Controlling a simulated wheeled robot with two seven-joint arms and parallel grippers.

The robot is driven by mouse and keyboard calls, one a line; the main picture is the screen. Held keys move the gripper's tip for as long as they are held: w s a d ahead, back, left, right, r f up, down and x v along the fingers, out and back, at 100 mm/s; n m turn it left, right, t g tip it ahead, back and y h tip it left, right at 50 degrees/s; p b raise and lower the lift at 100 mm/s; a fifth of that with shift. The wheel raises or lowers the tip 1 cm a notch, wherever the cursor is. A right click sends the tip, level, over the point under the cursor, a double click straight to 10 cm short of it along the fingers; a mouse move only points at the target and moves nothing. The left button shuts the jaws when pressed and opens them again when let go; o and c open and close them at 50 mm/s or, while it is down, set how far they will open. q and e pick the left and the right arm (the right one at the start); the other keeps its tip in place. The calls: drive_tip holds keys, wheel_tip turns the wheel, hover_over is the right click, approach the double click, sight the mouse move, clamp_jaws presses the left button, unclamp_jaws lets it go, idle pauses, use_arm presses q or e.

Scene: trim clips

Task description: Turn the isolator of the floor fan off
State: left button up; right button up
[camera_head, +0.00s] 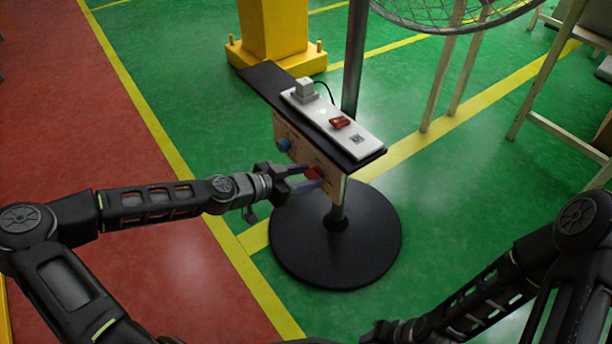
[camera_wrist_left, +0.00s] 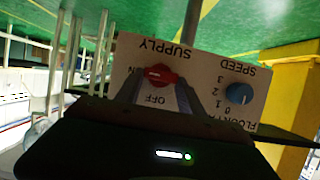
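The floor fan's control panel (camera_head: 328,172) is a pale plate under a dark shelf on the fan's pole. It carries the red isolator knob (camera_head: 315,173) and a blue speed knob (camera_head: 284,145). In the left wrist view the panel is upside down. There the red knob (camera_wrist_left: 160,75) lies sideways under the word SUPPLY, towards the ON mark, with OFF to one side. My left gripper (camera_head: 308,179) is open, its fingers apart in front of the red knob. Contact cannot be told. My right gripper (camera_head: 385,332) is low in the head view; its fingers are unclear.
A white socket strip (camera_head: 362,145) with a plug and a red switch (camera_head: 340,122) lies on the shelf. The fan's round black base (camera_head: 370,250) stands on green floor. A yellow post (camera_head: 272,32) stands behind, and pale frame legs (camera_head: 440,85) stand at the right.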

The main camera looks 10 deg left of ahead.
use_arm(q)
drive_tip(key=c, duration=0.8)
drive_tip(key=shift+n, duration=0.3)
drive_tip(key=shift+w+a+n+g+h+p, duration=0.15)
drive_tip(key=shift+n+g+h+p, duration=0.2)
drive_tip(key=shift+n, duration=0.25)
drive_tip(key=shift+w+a+f+n+g+h, duration=0.15)
drive_tip(key=shift+n+g+h, duration=0.2)
drive_tip(key=shift+n+h, duration=0.45)
drive_tip(key=n, duration=0.1)
drive_tip(key=n+h, duration=0.1)
drive_tip(key=n, duration=0.1)
drive_tip(key=n+g+h, duration=0.1)
drive_tip(key=shift+w+a+f+n, duration=0.1)
drive_tip(key=shift+a+f+n, duration=0.15)
drive_tip(key=shift+n, duration=0.15)
drive_tip(key=n+h, duration=0.1)
drive_tip(key=n, duration=0.1)
drive_tip(key=n+h, duration=0.1)
drive_tip(key=n, duration=0.2)
drive_tip(key=shift+w+f+h, duration=0.1)
drive_tip(key=shift+f+h, duration=0.25)
drive_tip(key=shift+f, duration=0.05)
drive_tip(key=shift+n, duration=0.3)
